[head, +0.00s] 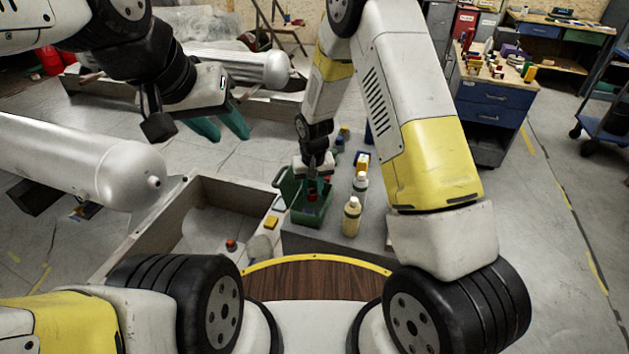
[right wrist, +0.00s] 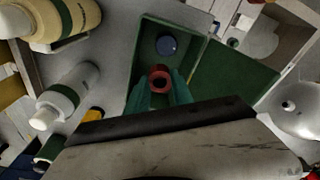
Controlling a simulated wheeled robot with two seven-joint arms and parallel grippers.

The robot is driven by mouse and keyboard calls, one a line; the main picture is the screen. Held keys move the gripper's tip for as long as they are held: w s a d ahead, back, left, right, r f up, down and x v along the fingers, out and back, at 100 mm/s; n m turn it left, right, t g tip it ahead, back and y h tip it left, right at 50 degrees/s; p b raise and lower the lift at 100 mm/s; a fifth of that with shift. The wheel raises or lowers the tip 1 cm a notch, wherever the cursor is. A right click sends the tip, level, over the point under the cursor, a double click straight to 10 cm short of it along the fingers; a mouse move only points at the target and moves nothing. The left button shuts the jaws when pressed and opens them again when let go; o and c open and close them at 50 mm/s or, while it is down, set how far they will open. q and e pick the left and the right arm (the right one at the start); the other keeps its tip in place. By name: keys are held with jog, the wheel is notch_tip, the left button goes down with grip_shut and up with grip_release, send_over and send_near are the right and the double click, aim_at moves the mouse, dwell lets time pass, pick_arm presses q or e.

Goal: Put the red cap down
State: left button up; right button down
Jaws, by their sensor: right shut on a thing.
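The red cap (right wrist: 159,79) is a small ring-like piece between the teal fingertips of my right gripper (right wrist: 160,90), which is shut on it. In the head view the cap (head: 312,196) shows as a small red spot at the tips of my right gripper (head: 317,186). It is over or inside the open green box (head: 309,217); its exact height above the box floor cannot be told. A blue cap (right wrist: 167,44) lies in the box. My left gripper (head: 220,126) is empty, its teal fingers apart, away from the box.
Two bottles (head: 351,217) (head: 360,187) stand right of the box. The box's green lid (right wrist: 238,85) hangs open beside it. A grey open bin (head: 190,215) and a silver tank (head: 115,170) are at left. A blue drawer cabinet (head: 490,105) stands at back right.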

aim_at(312, 200)
jog(key=shift+f, duration=2.25)
jog(key=shift+f, duration=0.15)
jog(key=c, duration=1.4)
grip_release()
